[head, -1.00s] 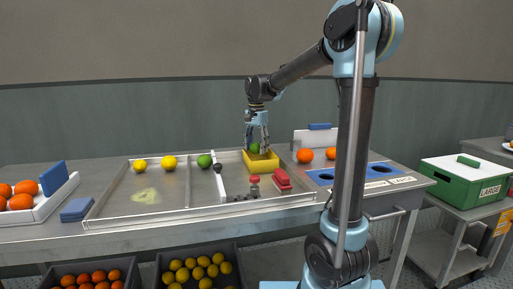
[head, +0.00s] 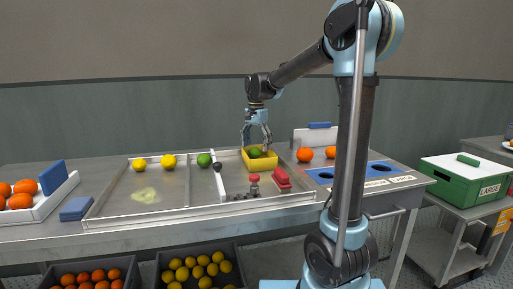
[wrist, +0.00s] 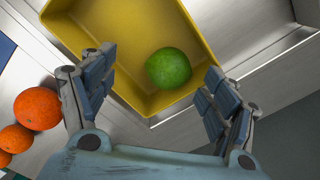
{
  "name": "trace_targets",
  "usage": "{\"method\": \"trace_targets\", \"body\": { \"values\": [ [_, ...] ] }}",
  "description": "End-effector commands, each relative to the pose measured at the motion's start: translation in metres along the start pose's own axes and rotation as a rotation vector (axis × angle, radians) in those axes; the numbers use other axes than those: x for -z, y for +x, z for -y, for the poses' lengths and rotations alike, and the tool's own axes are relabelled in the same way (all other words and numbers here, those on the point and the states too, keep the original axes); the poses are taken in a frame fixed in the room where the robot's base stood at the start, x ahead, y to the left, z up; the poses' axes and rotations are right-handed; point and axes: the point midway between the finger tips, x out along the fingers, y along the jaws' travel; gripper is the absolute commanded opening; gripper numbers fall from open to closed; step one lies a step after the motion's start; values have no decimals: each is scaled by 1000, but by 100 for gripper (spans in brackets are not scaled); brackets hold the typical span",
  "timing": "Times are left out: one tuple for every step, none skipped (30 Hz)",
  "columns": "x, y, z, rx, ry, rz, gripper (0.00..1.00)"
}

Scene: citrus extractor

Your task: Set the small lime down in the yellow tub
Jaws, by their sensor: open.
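The small lime (head: 255,153) lies inside the yellow tub (head: 262,166), and both show from above in the wrist view, the lime (wrist: 169,69) near the tub's wall (wrist: 60,32) closest to my gripper. My gripper (head: 256,142) is just above the tub with its fingers spread. In the wrist view the fingertips (wrist: 158,75) stand apart on either side of the lime, with clear gaps, and hold nothing.
Another lime (head: 204,160) and two lemons (head: 169,161) sit left in the metal tray (head: 115,200). A green box (head: 465,178) stands far right.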

Motion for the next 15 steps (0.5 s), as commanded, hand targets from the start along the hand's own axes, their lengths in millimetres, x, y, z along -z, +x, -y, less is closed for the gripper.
{"method": "trace_targets", "body": {
  "values": [
    [0,-5,0,0,0,0,79],
    [0,-8,0,0,0,0,79],
    [0,-13,0,0,0,0,79],
    [0,-18,0,0,0,0,79],
    [0,-23,0,0,0,0,79],
    [0,-30,0,0,0,0,79],
    [0,-35,0,0,0,0,79],
    [0,-41,0,0,0,0,79],
    [0,-48,0,0,0,0,79],
    [0,-54,0,0,0,0,79],
    [0,-60,0,0,0,0,79],
    [1,-67,0,0,0,0,79],
    [1,-72,0,0,0,1,79],
    [1,-77,0,0,0,1,79],
    [1,-83,0,-1,0,1,79]
  ]
}}
